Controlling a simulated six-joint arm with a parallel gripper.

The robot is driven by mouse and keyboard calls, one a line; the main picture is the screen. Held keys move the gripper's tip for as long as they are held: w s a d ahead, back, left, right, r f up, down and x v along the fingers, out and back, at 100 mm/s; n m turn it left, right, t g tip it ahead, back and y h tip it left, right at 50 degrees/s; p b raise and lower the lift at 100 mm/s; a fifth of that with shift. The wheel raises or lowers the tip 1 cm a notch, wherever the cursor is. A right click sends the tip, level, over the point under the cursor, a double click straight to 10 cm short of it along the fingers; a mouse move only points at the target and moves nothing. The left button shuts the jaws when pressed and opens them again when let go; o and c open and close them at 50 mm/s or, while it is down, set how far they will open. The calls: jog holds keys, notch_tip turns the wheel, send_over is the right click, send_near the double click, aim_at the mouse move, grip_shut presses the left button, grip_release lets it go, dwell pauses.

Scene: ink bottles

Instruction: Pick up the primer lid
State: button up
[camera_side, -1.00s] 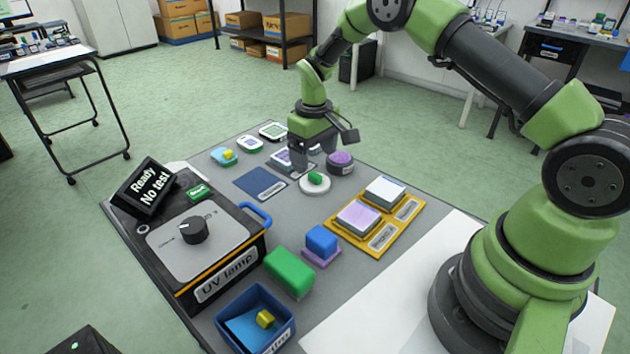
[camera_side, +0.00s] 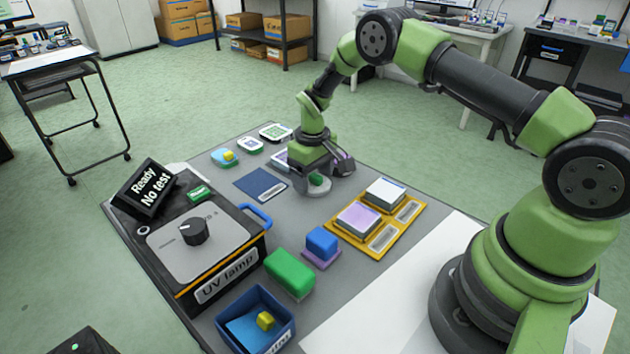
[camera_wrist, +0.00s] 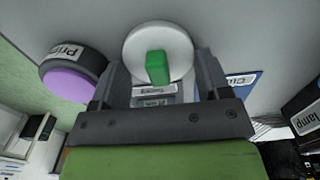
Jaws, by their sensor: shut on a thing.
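A round white lid (camera_wrist: 155,37) with a green knob (camera_wrist: 157,68) is between the fingers of my gripper (camera_wrist: 162,62) in the wrist view. In the side view my gripper (camera_side: 317,182) is low at the table, shut on this lid, whose green knob (camera_side: 318,180) shows between the fingers. I cannot tell whether the lid touches the table. A dark round jar (camera_wrist: 72,62) with a purple top and a label starting "Pri" stands left of the lid in the wrist view. In the side view my gripper largely hides this jar.
A yellow tray (camera_side: 378,245) with two pads stands close to the gripper. A dark blue mat (camera_side: 260,184) lies to its left. The UV lamp box (camera_side: 222,265), a green block (camera_side: 289,273), a blue block (camera_side: 321,241) and a blue bin (camera_side: 256,318) stand nearer the camera.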

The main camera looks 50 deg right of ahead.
aim_at(313, 174)
notch_tip(313, 174, up, 8)
jog(key=shift+r, duration=0.25)
jog(key=d, duration=0.2)
jog(key=d+r, duration=0.1)
jog(key=d, duration=0.5)
jog(key=shift+d+r, duration=0.1)
jog(key=shift+r, duration=0.2)
jog(key=shift+d+f, duration=0.15)
jog(key=shift+f, duration=3)
jog(key=shift+f, duration=0.15)
jog(key=o, duration=1)
